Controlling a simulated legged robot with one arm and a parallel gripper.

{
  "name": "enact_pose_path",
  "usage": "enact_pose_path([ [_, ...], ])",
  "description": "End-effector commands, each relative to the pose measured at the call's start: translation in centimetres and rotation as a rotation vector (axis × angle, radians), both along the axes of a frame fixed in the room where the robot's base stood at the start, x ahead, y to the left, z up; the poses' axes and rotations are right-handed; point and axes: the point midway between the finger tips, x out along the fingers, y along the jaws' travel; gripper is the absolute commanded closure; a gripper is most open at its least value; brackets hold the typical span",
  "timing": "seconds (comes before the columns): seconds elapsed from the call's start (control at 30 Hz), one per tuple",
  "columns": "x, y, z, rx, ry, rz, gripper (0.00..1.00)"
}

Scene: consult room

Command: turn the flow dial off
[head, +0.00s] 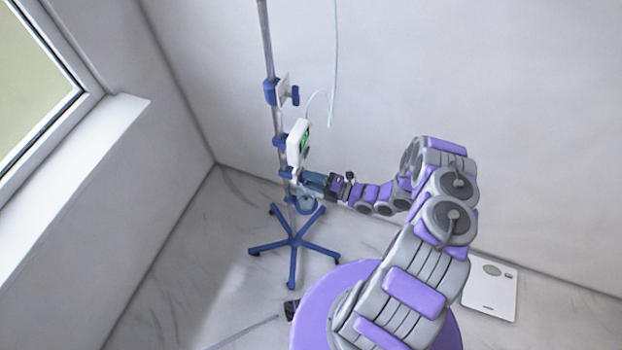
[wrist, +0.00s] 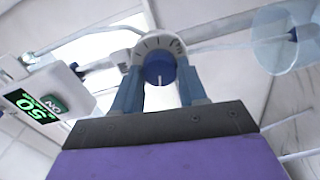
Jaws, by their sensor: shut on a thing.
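The flow dial (wrist: 159,68) is a round blue knob with a white pointer line, set in a pale ring with dark scale marks. In the wrist view its pointer line points down toward my gripper's base. My gripper (wrist: 159,76) has one blue finger on each side of the knob and is shut on it. In the head view my gripper (head: 312,180) reaches the stand's pole just below the white pump box (head: 298,143); the dial cannot be made out there.
A clear cup-shaped part (wrist: 283,40) is at upper right. The pole stands on a blue legged base (head: 293,243) near the room corner. A white scale (head: 490,287) lies at right.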

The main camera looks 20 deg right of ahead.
Motion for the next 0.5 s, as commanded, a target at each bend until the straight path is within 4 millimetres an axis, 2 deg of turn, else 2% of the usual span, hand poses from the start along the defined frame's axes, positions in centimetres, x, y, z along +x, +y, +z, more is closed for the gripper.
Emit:
enact_pose_path([
  [0.5, 0.00, -0.08, -0.45, -0.291, -0.389, -0.002, 0.88],
])
